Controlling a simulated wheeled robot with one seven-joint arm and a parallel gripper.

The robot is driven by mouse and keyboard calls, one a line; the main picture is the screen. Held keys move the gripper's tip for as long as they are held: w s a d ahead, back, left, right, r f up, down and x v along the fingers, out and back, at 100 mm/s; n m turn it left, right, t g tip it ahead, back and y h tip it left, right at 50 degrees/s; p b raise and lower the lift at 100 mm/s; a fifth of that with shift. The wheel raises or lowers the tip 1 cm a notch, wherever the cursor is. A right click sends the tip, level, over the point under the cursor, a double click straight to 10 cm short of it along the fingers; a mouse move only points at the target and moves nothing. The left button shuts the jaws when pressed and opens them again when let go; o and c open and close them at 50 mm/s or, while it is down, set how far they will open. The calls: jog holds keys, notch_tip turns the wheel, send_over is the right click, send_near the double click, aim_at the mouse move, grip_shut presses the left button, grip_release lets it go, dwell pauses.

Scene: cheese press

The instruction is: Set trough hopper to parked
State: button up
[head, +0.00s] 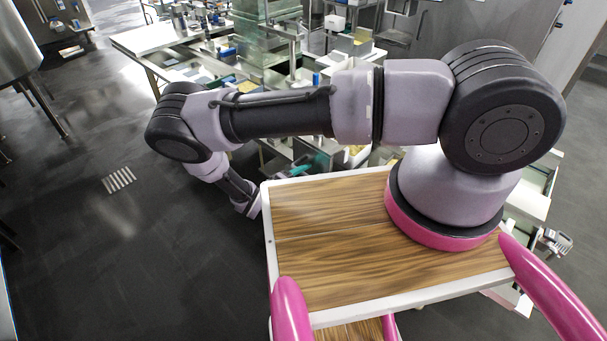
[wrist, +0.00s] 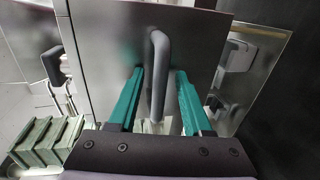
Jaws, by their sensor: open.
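In the wrist view my gripper (wrist: 160,72) is open, with two teal fingers pointing ahead. A grey upright bar handle (wrist: 157,80) stands between the fingers, with a visible gap on each side. The handle is fixed to a flat steel panel (wrist: 105,45). I cannot tell for sure whether this panel belongs to the trough hopper. In the head view the end of my arm drops behind the edge of my wooden top, so the handle and the grip are not clearly seen there.
In the wrist view, several green blocks (wrist: 45,141) sit at lower left, and a clear panel (wrist: 258,65) stands at right. In the head view, a white-topped table (head: 155,38) stands beyond my arm. The dark floor (head: 120,240) at left is mostly clear.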

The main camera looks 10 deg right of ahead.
grip_shut()
dwell(1.3)
